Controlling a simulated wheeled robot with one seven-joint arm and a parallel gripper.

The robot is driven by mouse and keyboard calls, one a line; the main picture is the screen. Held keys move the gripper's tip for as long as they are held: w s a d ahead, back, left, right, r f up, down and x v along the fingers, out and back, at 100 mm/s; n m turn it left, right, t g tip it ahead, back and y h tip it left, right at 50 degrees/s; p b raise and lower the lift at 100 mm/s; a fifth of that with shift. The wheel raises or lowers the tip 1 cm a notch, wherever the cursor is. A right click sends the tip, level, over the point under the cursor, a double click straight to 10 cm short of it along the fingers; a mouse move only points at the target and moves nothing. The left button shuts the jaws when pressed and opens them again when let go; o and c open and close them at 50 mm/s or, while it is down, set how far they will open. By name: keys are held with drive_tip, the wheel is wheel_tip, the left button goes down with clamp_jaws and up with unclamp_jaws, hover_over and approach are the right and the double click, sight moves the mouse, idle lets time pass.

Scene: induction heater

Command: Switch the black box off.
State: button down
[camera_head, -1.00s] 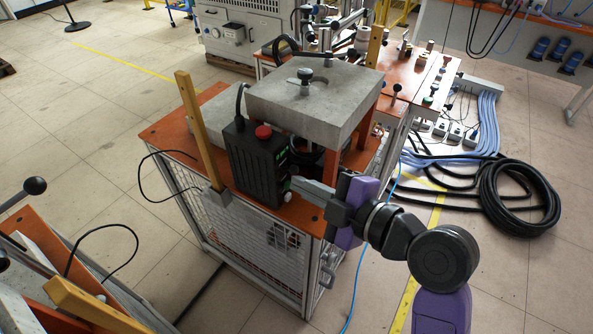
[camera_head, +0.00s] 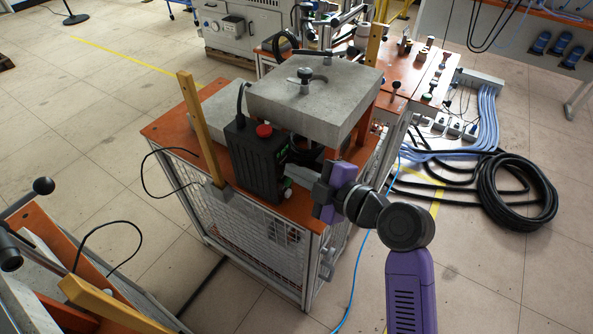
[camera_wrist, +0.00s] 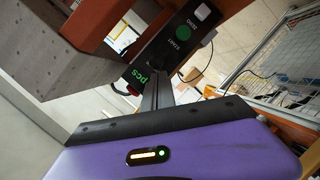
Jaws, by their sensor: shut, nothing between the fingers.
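The black box (camera_head: 256,162) stands upright on the orange table top, with a red knob (camera_head: 264,130) on its top. In the wrist view its front panel (camera_wrist: 172,48) shows a green button (camera_wrist: 184,33), a white button (camera_wrist: 203,12) and green lettering, tilted and upside down. A bit of red (camera_wrist: 132,91) shows beside the lettering, partly hidden. My gripper (camera_wrist: 157,90) is shut and empty, its fingers pointing toward the panel's lettered end. In the head view my gripper (camera_head: 319,190) is right of the box; contact cannot be told.
A thick grey slab (camera_head: 315,97) on orange supports overhangs beside the box. A wooden post (camera_head: 198,125) stands at the box's left. The orange table (camera_head: 165,133) has a mesh cage below. A black cable coil (camera_head: 510,190) lies on the floor at right.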

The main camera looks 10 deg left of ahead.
drive_tip(key=shift+f+b, duration=0.1)
drive_tip(key=shift+b, duration=0.2)
drive_tip(key=shift+d+f+b, duration=0.1)
drive_tip(key=shift+f+b, duration=0.1)
drive_tip(key=shift+b, duration=0.6)
drive_tip(key=shift+r, duration=0.1)
